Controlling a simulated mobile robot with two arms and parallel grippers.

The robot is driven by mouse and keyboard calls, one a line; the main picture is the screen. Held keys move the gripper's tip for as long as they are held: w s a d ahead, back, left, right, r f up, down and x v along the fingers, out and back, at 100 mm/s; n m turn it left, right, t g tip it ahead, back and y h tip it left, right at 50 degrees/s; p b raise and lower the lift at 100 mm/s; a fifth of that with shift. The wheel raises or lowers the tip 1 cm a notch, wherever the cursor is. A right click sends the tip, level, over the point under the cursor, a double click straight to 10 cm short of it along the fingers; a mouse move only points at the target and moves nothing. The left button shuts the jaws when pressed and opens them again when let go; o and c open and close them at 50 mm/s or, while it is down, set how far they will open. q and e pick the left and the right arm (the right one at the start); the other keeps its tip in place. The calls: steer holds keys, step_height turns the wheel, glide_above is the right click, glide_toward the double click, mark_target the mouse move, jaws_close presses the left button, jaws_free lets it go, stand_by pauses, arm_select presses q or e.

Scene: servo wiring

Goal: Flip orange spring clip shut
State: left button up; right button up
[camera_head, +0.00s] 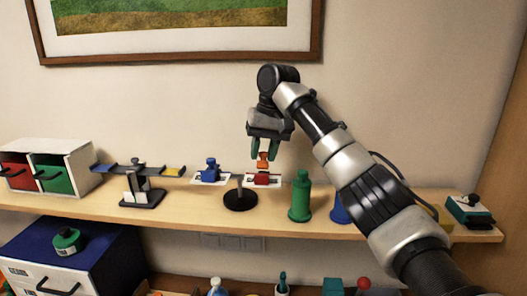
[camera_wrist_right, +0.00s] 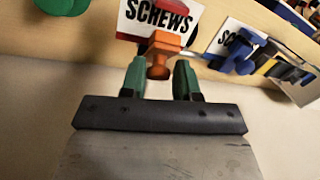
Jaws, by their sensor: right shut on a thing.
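The orange spring clip (camera_head: 263,158) stands on a red block (camera_head: 263,179) over a white card at the right end of a stand. In the right wrist view the orange clip (camera_wrist_right: 160,46) sits at the tips of the green fingers, beside a white card (camera_wrist_right: 133,20) reading "SCREWS". My right gripper (camera_head: 265,150) reaches down from above. In its wrist view the right gripper (camera_wrist_right: 158,70) is shut on the clip's near end, one finger on each side. How far the clip is folded is hard to tell. My left gripper is not in view.
A blue clip (camera_head: 210,170) on a white card stands just left. A balance-like stand (camera_head: 142,187) and a white drawer unit (camera_head: 52,150) are further left. A green cylinder (camera_head: 300,198) stands close on the right, with a blue one (camera_head: 338,212) behind my right arm.

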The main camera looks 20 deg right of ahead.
mark_target(263, 161)
steer(key=shift+s+f+b, duration=0.1)
steer(key=shift+f+b, duration=0.15)
steer(key=shift+b, duration=0.3)
steer(key=t+b, duration=0.1)
steer(key=b, duration=0.1)
steer(key=s+t+h+b, duration=0.1)
steer(key=t+b, duration=0.1)
steer(key=b, duration=0.1)
steer(key=f+t+h+b, duration=0.1)
steer(key=b, duration=0.1)
steer(key=shift+s+a+n+t, duration=0.3)
steer(key=shift+s+a, duration=0.1)
steer(key=shift+s+a+t+h+b, duration=0.1)
steer(key=shift+s+t+h+b, duration=0.2)
steer(key=shift+t+b, duration=0.8)
steer(key=o, duration=0.8)
steer(key=shift+w, duration=0.1)
steer(key=shift+s+r+b, duration=0.3)
steer(key=shift+r+b, duration=0.05)
steer(key=shift+r, duration=0.1)
steer(key=b+v, duration=0.1)
steer(key=v, duration=0.8)
steer(key=shift+r, duration=0.35)
